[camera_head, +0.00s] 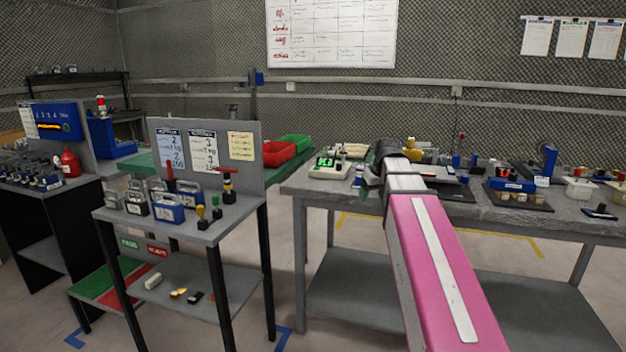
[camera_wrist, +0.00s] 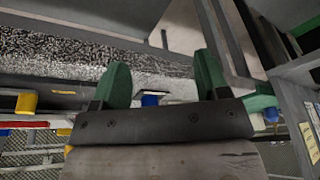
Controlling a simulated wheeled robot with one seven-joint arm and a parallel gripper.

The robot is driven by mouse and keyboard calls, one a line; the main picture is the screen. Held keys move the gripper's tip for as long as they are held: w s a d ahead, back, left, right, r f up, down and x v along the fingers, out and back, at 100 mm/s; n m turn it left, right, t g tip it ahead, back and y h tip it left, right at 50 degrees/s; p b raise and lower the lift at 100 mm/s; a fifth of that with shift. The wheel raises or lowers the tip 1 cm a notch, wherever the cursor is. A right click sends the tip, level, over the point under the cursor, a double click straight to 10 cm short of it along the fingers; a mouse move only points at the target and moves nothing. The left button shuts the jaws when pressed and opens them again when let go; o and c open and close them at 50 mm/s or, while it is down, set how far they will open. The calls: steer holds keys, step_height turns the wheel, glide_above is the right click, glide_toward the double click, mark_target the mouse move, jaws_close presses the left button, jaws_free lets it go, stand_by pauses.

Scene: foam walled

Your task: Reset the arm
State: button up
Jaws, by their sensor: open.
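My arm, with a pink link, reaches forward from the lower right of the head view toward the long grey workbench (camera_head: 470,208). Its far end is over the bench's left part, and the fingers are hidden there behind the wrist. In the wrist view, my gripper (camera_wrist: 160,72) shows two green fingers spread well apart. Nothing is held between them. A small blue and white item (camera_wrist: 150,98) shows in the gap beyond the fingers; I cannot tell its distance.
A small black-legged table (camera_head: 190,232) with padlock-like blocks and an upright grey panel (camera_head: 205,150) stands left of my arm. Red (camera_head: 268,152) and green bins sit behind. Floor shows between the tables.

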steer(key=s+f+m+g, duration=0.1)
steer(key=s+f, duration=0.4)
steer(key=f, duration=0.6)
steer(key=s+f+m+g+h, duration=0.1)
steer(key=s+f, duration=0.5)
steer(key=f, duration=0.5)
steer(key=s+a+f+m+g, duration=0.1)
steer(key=s+f, duration=0.4)
steer(key=f, duration=0.6)
steer(key=shift+s+m+h, duration=0.25)
steer(key=shift+m+h, duration=0.05)
steer(key=shift+m, duration=0.2)
steer(key=shift+a, duration=0.1)
